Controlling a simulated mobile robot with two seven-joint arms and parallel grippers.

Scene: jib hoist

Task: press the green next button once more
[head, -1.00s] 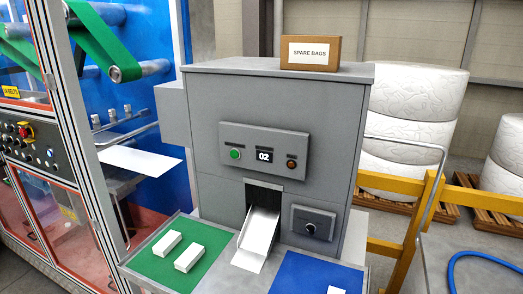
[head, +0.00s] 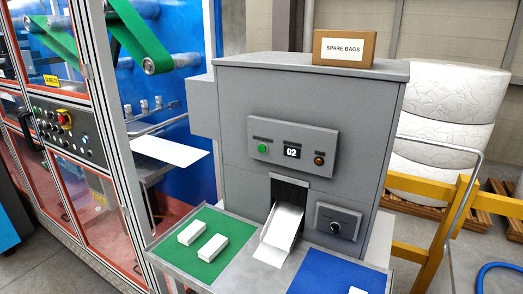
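The green button (head: 262,148) sits at the left of the control panel (head: 308,147) on the front of a grey machine (head: 240,105). The display (head: 291,152) beside it reads 02. An orange-brown button (head: 319,158) is at the panel's right. A white chute (head: 282,227) slopes out of the opening below. Neither of my grippers shows in the head view.
A blue mat (head: 325,274) with a white piece (head: 357,291) lies right. A SPARE BAGS box (head: 343,47) stands on top. Yellow railing (head: 408,183) stands at right.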

